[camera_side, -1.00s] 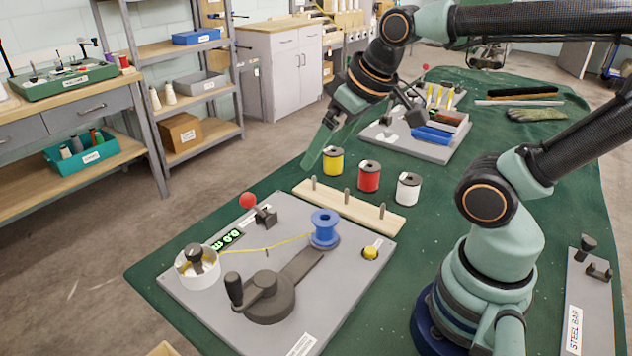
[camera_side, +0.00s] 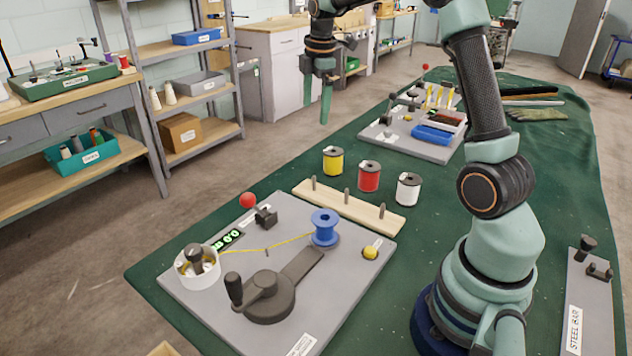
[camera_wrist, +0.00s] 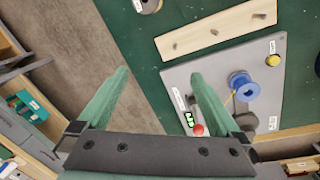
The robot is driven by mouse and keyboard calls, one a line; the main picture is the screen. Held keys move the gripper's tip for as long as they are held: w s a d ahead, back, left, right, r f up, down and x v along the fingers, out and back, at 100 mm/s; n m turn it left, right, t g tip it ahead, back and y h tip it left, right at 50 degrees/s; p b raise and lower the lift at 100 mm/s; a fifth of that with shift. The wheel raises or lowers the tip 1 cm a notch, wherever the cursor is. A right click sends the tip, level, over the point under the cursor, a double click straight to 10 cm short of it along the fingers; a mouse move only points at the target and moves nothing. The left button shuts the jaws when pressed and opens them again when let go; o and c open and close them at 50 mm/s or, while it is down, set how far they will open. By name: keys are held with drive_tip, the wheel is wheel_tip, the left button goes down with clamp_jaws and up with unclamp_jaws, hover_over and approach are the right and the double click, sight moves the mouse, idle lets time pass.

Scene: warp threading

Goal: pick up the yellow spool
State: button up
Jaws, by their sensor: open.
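The yellow spool (camera_side: 333,160) stands upright on the green cloth, left of the red spool (camera_side: 369,176) and white spool (camera_side: 408,189), in the side view. My gripper (camera_side: 317,112) hangs fingers down, above and beyond the yellow spool, clear of it. In the wrist view the two green fingers (camera_wrist: 160,74) are spread wide with nothing between them. One spool (camera_wrist: 148,5) is cut off by the top edge there; I cannot tell which one it is.
A wooden rail with pegs (camera_side: 330,200) lies in front of the spools. Nearer is a grey winding board (camera_side: 215,300) with a blue spool (camera_side: 324,228) and a crank (camera_side: 262,296). A grey tool board (camera_side: 440,152) lies behind.

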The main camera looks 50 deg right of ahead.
sight(333, 161)
drive_tip(key=d+f+n, duration=0.1)
drive_tip(key=d+f, duration=0.2)
drive_tip(key=d+f+n+g, duration=0.1)
drive_tip(key=d+f+n, duration=0.1)
drive_tip(key=d+f, duration=0.1)
drive_tip(key=w+d+f+n, duration=0.1)
drive_tip(key=d+f, duration=0.2)
drive_tip(key=d, duration=0.1)
drive_tip(key=shift+f+n+y, duration=0.2)
drive_tip(key=shift+n+y, duration=0.1)
drive_tip(key=shift+n, duration=0.1)
wheel_tip(333, 161, down, 7)
drive_tip(key=shift+d, duration=0.1)
drive_tip(key=shift+w+d+f, duration=0.15)
drive_tip(key=shift+f, duration=1.15)
drive_tip(key=shift+w+d+f, duration=0.15)
drive_tip(key=shift+f, duration=1.1)
drive_tip(key=c, duration=1.4)
drive_tip(key=shift+r, duration=0.1)
